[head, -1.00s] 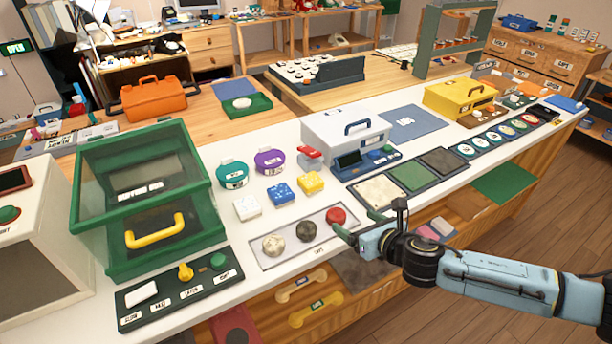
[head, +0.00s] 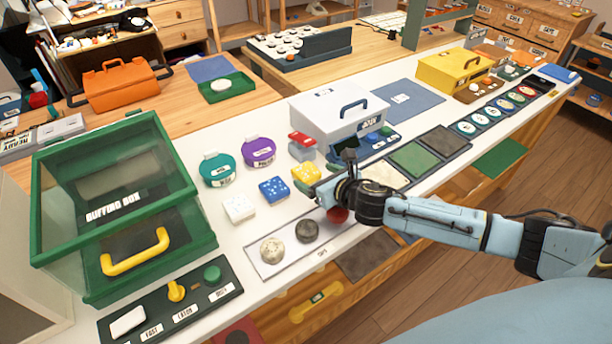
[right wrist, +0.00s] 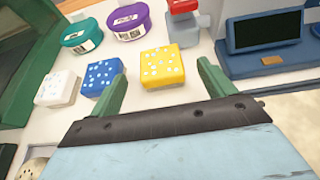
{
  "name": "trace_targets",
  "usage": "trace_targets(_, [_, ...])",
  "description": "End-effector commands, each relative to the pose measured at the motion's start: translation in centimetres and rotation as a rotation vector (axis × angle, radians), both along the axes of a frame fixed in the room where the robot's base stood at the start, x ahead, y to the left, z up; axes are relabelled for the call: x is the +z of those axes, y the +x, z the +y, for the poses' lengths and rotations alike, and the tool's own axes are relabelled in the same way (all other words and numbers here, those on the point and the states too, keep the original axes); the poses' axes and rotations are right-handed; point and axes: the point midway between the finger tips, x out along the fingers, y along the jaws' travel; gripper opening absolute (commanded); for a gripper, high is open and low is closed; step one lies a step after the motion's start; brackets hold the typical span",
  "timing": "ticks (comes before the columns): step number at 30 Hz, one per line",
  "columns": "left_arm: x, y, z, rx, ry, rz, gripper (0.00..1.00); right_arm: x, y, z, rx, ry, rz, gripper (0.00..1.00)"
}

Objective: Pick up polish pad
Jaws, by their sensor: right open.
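Three square dotted pads lie in a row on the white counter: a white pad (head: 239,208), a blue pad (head: 273,189) and a yellow pad (head: 306,173). I cannot read which one is labelled polish. In the right wrist view the yellow pad (right wrist: 162,67) lies ahead, between the lines of the two green fingers; the blue pad (right wrist: 103,77) is left of the left finger and the white pad (right wrist: 57,89) farther left. My right gripper (head: 318,188) is open and empty, just in front of the yellow pad. My left gripper is not in view.
A teal tub (head: 218,169) and a purple tub (head: 258,151) stand behind the pads, with a red-topped grey block (head: 302,145) beside them. A tray (head: 264,232) holding round pieces lies in front. The green buffing box (head: 120,215) stands left.

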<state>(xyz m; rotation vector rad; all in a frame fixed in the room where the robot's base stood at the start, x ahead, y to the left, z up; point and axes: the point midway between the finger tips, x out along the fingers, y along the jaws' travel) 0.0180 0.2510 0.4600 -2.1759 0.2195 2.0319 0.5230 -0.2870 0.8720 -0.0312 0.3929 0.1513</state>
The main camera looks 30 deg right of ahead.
Motion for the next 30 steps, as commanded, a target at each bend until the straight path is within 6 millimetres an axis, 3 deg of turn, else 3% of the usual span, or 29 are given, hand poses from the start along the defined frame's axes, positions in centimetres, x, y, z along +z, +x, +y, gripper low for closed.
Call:
trace_targets(7, [-0.4, 2.4, -0.2, -0.001, -0.004, -0.039, 0.36, -1.0, 2.5, 0.4, -0.002, 0.003, -0.002, 0.82])
trace_targets(14, [-1.0, 2.2, -0.2, -0.002, -0.004, -0.035, 0.36, -2.0, 4.7, 0.7, 0.000, 0.001, 0.000, 0.82])
trace_targets(22, [-1.0, 1.4, -0.1, -0.002, -0.003, -0.022, 0.36, -2.0, 4.9, 0.8, 0.001, 0.001, 0.000, 0.82])
trace_targets(30, [-1.0, 1.3, -0.1, -0.002, -0.002, -0.021, 0.36, -2.0, 4.9, 0.8, 0.001, 0.001, 0.000, 0.49])
